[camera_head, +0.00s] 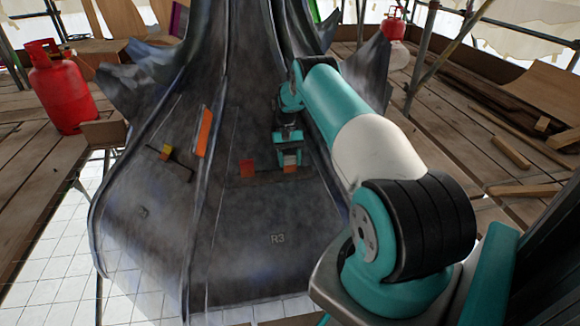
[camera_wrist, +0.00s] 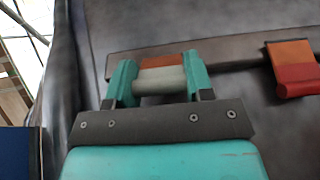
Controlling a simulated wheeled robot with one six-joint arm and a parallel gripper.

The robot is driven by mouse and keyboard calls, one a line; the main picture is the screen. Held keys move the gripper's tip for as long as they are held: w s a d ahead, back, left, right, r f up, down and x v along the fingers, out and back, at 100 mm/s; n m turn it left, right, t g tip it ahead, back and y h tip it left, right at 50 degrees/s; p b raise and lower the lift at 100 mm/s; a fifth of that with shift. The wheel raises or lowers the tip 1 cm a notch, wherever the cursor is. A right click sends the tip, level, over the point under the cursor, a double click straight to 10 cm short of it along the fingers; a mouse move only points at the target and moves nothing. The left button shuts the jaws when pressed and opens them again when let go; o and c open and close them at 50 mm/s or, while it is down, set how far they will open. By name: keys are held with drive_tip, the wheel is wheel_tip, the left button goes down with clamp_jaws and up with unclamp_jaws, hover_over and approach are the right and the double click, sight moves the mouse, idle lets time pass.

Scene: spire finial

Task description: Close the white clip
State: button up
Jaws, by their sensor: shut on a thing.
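The white clip (camera_wrist: 160,82) is a pale, rounded bar with an orange part (camera_wrist: 158,63) just beyond it, at a dark strip on the spire's grey metal skin. My gripper (camera_wrist: 159,84) has its two teal fingers on either end of the white clip, shut on it. In the head view my gripper (camera_head: 290,155) reaches down to the strip at the middle of the spire, and the white clip (camera_head: 291,160) shows small between the fingers. Whether the clip is open or closed is not clear.
A red and orange clip (camera_head: 247,168) sits on the same strip, left of my gripper in the head view. A yellow and red clip (camera_head: 165,153) and an orange strip (camera_head: 203,131) are on the left panels. A red gas cylinder (camera_head: 60,88) stands on the planks at left.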

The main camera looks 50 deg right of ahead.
drive_tip(key=shift+w+d+f+y+b, duration=0.1)
drive_tip(key=shift+y+b, duration=0.2)
drive_tip(key=shift+b, duration=0.15)
drive_tip(key=o, duration=0.9)
